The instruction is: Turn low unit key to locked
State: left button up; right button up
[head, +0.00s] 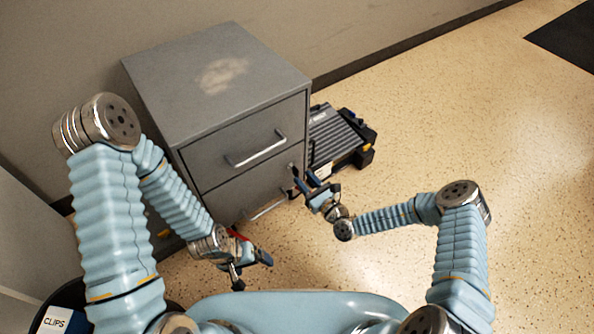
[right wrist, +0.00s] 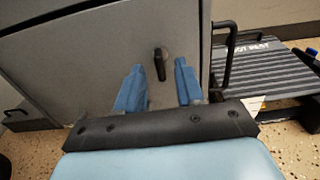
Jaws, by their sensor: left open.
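The low unit (head: 225,85) is a grey metal cabinet with two drawers, also filling much of the right wrist view (right wrist: 70,65). Its small dark key (right wrist: 160,64) stands out from the front face, its long side close to upright in the right wrist view. In the head view the key is too small to make out clearly. My right gripper (head: 304,186) is at the cabinet's right front edge. Its two blue fingers (right wrist: 158,88) are apart, with the key showing beyond and between them, not gripped. My left gripper (head: 252,268) is open and empty, low in front of the cabinet.
A black ribbed foot rest (head: 335,138) lies on the floor right of the cabinet, also in the right wrist view (right wrist: 275,72). The upper drawer handle (head: 257,150) sticks out. A bin labelled CLIPS (head: 57,320) is at lower left. The floor (head: 460,130) at right is clear.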

aim_at(298, 173)
jog(key=x, duration=0.5)
jog(key=shift+w+a+b, duration=0.15)
jog(key=shift+b, duration=0.15)
grip_shut()
